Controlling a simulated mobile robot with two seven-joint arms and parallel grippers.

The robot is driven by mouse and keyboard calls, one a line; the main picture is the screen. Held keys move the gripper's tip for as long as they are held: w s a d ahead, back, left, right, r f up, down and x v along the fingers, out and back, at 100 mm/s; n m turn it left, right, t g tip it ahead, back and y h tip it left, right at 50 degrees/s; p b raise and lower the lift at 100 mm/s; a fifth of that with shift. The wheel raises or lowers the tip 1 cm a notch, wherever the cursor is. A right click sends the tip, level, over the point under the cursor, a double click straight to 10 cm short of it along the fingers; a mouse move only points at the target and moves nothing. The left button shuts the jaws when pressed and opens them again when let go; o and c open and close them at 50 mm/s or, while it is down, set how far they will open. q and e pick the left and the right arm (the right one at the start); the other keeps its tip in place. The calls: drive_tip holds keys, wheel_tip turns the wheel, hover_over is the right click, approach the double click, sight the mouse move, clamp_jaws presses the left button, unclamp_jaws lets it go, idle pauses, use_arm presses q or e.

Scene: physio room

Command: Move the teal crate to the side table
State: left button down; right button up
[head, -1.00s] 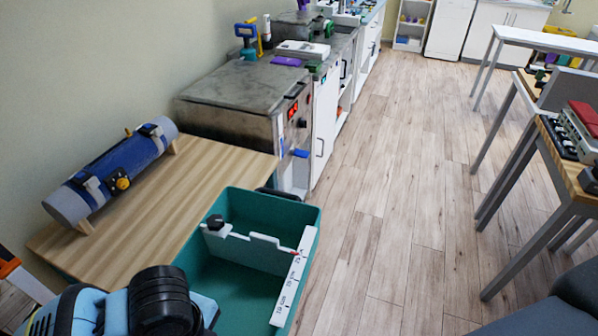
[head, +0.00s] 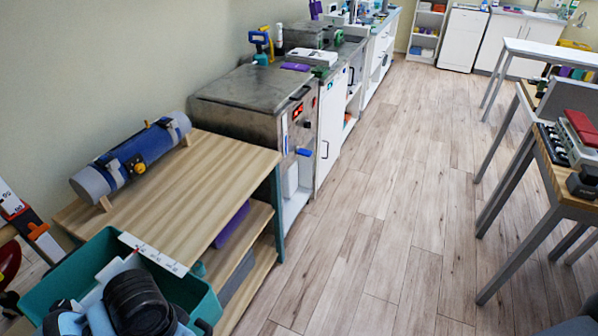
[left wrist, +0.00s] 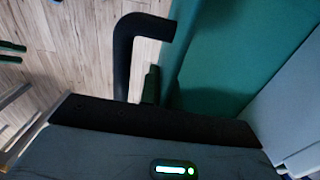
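The teal crate (head: 197,299) is at the lower left of the head view, in front of the near end of the wooden side table (head: 215,165). A white strip with markings crosses its far rim. My left arm covers part of the crate. In the left wrist view the crate's teal wall (left wrist: 235,50) fills the upper middle, with a black bent handle (left wrist: 127,55) beside it. My left gripper (left wrist: 150,112) is close against the handle and wall. Its fingers cannot be made out, so its grip is unclear. My right gripper is not seen.
A blue-grey cylinder with straps (head: 135,158) lies along the table's wall side; the rest of the top is bare. Shelves below hold a purple item (head: 232,224). A grey metal unit (head: 245,100) adjoins the far end. Open floor (head: 385,190) lies to the right.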

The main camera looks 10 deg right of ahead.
use_arm(q)
drive_tip(key=a+n, duration=0.2)
drive_tip(key=a+f+n, duration=0.1)
drive_tip(key=n, duration=0.2)
drive_tip(key=a+n, duration=0.2)
drive_tip(key=n, duration=0.1)
drive_tip(key=shift+s+a+f, duration=0.15)
drive_tip(key=shift+a+f, duration=0.15)
drive_tip(key=shift+f, duration=0.05)
drive_tip(key=shift+r, duration=0.1)
